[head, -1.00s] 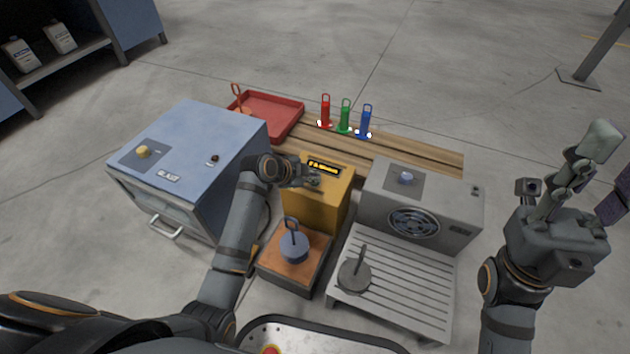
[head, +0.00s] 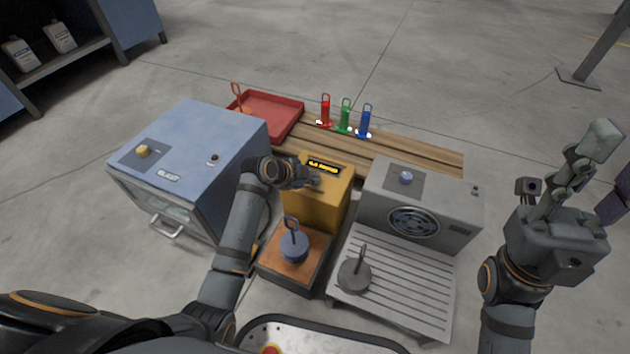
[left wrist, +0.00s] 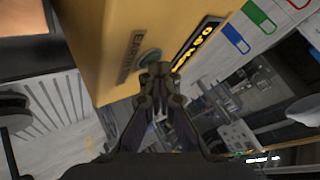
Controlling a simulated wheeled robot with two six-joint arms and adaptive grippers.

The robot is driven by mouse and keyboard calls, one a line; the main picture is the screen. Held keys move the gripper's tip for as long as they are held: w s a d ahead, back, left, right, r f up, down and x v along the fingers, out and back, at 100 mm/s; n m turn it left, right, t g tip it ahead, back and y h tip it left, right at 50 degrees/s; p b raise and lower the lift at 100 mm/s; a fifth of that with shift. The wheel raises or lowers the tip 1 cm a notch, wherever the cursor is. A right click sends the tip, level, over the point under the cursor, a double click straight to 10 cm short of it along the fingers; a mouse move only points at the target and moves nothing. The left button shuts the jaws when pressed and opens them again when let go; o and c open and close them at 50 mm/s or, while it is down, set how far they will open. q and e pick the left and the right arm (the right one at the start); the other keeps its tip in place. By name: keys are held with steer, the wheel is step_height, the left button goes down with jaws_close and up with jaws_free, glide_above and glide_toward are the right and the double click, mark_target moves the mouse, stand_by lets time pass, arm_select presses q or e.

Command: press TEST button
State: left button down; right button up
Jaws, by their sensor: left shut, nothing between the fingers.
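The yellow box (head: 318,205) stands in the middle of the group, with a dark display (head: 323,166) showing yellow characters on its top. My left gripper (head: 314,182) is shut and empty, over the box top just in front of the display. In the left wrist view its fingertips (left wrist: 154,70) overlap the button's lower edge; contact is unclear. My right gripper (head: 590,150) is raised at the right, away from the box.
A blue cabinet (head: 200,130) stands left and a grey unit with a slatted platform (head: 400,290) right. A blue-grey weight (head: 293,250) sits on the brown-topped block before the box. A red tray (head: 275,110) and red, green and blue handled pieces are behind.

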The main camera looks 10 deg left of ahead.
arm_select(q)
steer(key=shift+r+p, duration=0.8)
steer(key=shift+p, duration=0.35)
step_height(320, 180, up, 5)
steer(key=p, duration=0.5)
steer(key=shift+r+p, duration=0.1)
steer(key=shift+p, duration=0.3)
